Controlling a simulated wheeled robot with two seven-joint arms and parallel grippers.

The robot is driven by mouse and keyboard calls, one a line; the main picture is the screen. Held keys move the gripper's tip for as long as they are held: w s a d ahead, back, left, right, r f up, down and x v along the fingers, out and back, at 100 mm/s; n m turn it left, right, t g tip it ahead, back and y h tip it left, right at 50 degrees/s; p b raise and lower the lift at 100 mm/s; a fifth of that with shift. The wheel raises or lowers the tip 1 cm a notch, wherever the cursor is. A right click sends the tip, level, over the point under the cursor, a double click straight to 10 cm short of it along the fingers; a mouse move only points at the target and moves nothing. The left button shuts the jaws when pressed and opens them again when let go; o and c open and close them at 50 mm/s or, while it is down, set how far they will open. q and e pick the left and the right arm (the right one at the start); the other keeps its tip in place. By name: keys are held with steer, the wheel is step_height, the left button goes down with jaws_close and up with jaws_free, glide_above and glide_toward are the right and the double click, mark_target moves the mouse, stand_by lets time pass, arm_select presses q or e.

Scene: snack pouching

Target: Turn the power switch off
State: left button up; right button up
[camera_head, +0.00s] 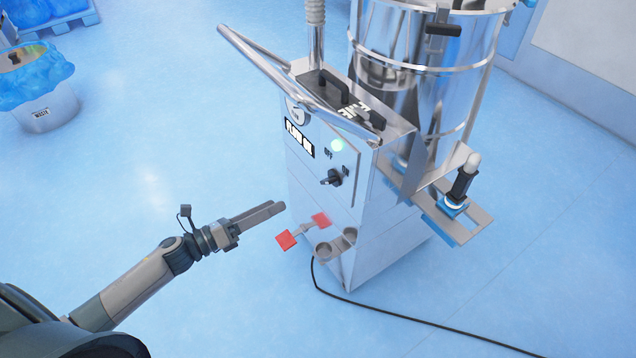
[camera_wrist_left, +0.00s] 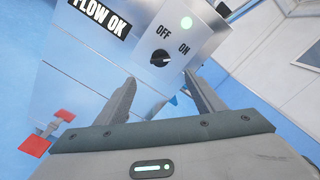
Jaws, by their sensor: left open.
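The power switch (camera_head: 333,178) is a black rotary knob on the front panel of a steel machine, between the labels OFF and ON. In the left wrist view the knob (camera_wrist_left: 160,58) sits beyond the fingers, between and above their tips, with OFF at its upper left and ON at its right. A green light (camera_head: 337,145) glows above it. My left gripper (camera_head: 281,206) is left of the machine, apart from the panel. In the left wrist view its two fingers (camera_wrist_left: 160,80) are open with nothing between them. My right gripper is not in view.
The steel machine (camera_head: 318,248) carries a FLOW OK label (camera_head: 299,138) and a slanted bar on top. Red-ended paddles (camera_head: 286,240) stick out low on its front. A black cable (camera_head: 400,315) crosses the floor. A waste bin (camera_head: 47,113) stands at far left; floor between is clear.

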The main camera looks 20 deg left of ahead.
mark_target(323, 181)
arm_select(q)
steer(key=p+x, duration=0.1)
steer(key=x, duration=1.2)
steer(key=shift+w+d, duration=0.15)
steer(key=shift+w, duration=0.05)
steer(key=shift+w+d, duration=0.4)
steer(key=shift+w, duration=0.1)
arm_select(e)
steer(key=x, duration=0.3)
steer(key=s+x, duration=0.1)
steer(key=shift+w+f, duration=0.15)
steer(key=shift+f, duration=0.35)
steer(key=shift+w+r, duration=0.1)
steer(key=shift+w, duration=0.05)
arm_select(q)
steer(key=c, duration=1.1)
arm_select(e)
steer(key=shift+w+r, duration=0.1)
